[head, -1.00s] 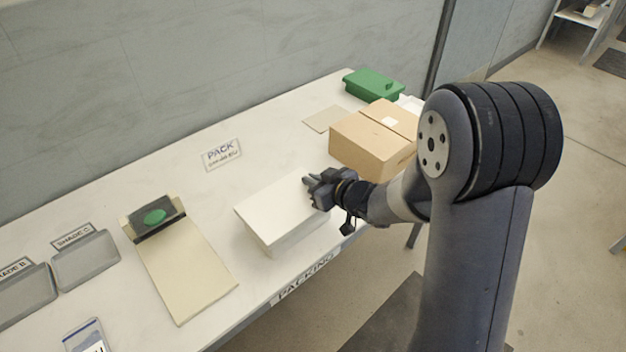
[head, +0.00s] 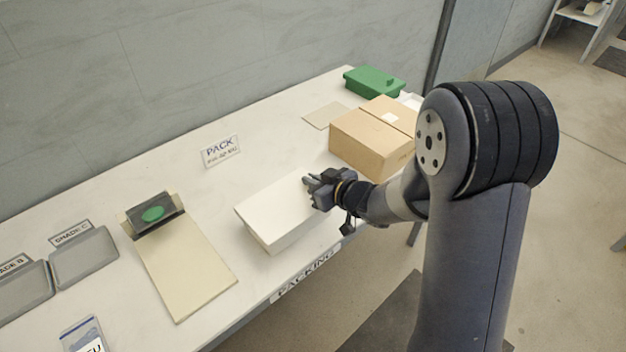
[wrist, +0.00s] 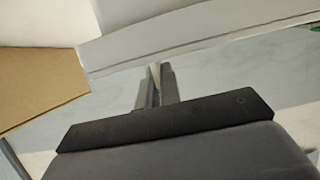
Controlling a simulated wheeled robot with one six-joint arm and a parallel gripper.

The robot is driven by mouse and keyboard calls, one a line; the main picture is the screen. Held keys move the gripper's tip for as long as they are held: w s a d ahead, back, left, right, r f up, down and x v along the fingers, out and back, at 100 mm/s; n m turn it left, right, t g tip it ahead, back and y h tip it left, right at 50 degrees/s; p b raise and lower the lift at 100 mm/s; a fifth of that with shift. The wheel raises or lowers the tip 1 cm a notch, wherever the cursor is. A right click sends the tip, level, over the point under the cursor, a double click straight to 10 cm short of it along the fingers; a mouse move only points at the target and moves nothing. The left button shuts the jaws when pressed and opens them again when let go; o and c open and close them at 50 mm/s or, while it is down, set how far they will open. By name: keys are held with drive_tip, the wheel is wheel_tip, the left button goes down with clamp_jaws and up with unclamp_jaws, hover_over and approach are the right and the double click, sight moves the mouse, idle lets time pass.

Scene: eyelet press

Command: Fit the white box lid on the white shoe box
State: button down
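The white shoe box (head: 285,232) stands near the table's front edge in the head view. Its top looks flat and white. I cannot tell whether that is the lid's edge or background. A broad white band lies just beyond the fingertips; I cannot tell whether it is box or lid.
A brown carton (head: 368,148) stands behind the box to the right, close to my gripper, with a green container (head: 374,81) beyond. Grey trays (head: 84,260) are farther left. Table between box and PACK sign (head: 221,152) is clear.

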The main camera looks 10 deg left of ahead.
drive_tip(key=shift+f+b, duration=0.3)
drive_tip(key=shift+f, duration=0.15)
drive_tip(key=c, duration=1.5)
unclamp_jaws()
drive_tip(key=shift+c, duration=0.2)
drive_tip(key=p+v, duration=0.1)
drive_tip(key=v, duration=0.9)
drive_tip(key=shift+s+d, duration=0.25)
drive_tip(key=shift+d, duration=0.05)
drive_tip(key=shift+r, duration=0.1)
